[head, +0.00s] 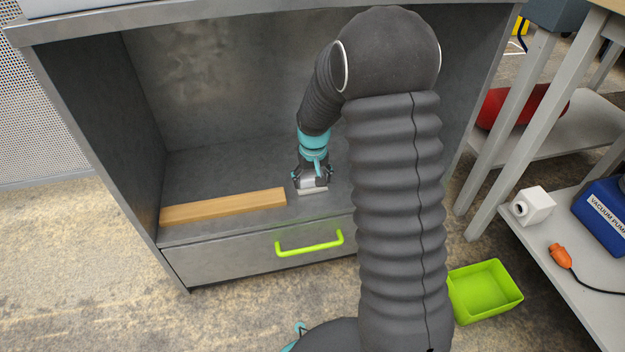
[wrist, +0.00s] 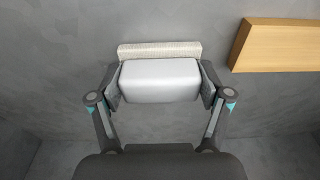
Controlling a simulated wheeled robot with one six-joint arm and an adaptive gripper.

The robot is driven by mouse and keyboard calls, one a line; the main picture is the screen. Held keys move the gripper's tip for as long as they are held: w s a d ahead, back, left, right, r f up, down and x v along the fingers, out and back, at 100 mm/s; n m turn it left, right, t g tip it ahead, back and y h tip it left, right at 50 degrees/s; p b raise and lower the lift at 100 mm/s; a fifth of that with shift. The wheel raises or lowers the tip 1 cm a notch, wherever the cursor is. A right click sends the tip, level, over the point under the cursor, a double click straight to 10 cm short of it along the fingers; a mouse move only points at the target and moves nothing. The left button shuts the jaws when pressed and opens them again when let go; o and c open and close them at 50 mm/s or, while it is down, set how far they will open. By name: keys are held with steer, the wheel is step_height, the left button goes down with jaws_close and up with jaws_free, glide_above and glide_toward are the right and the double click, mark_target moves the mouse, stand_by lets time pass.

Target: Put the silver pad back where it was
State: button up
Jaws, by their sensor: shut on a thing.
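The silver pad (wrist: 160,80) is a pale, smooth block with rounded edges, held between the two fingers of my gripper (wrist: 160,86) in the wrist view. In the head view my gripper (head: 312,180) is inside the grey cabinet, low over its floor, with the silver pad (head: 309,182) in its jaws. A whitish strip (wrist: 160,50) lies just beyond the pad in the wrist view; it also shows under the gripper in the head view (head: 312,191). I cannot tell whether pad and strip touch.
A wooden board (head: 223,206) lies left of my gripper along the front of the cabinet floor (head: 200,180). Below is a drawer with a green handle (head: 309,244). Cabinet walls enclose the sides and back. A green tray (head: 486,290) lies on the floor at right, beside a shelf (head: 590,275).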

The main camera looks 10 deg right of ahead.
mark_target(313, 189)
steer(key=shift+f, duration=0.1)
steer(key=o, duration=1.3)
step_height(313, 189, up, 12)
steer(key=s+p, duration=0.1)
steer(key=p, duration=0.1)
steer(key=s+r+t, duration=0.2)
steer(key=s+r, duration=1)
steer(key=s, duration=0.1)
steer(key=shift+s+d+r+t, duration=0.1)
steer(key=shift+s+r+t, duration=0.25)
steer(key=shift+s, duration=2.3)
steer(key=shift+s+a+r+t, duration=0.1)
steer(key=shift+s+r+t, duration=0.3)
steer(key=shift+s, duration=2.3)
steer(key=shift+s+d+r+t, duration=0.1)
steer(key=shift+s+r+t, duration=0.25)
steer(key=shift+s, duration=2.3)
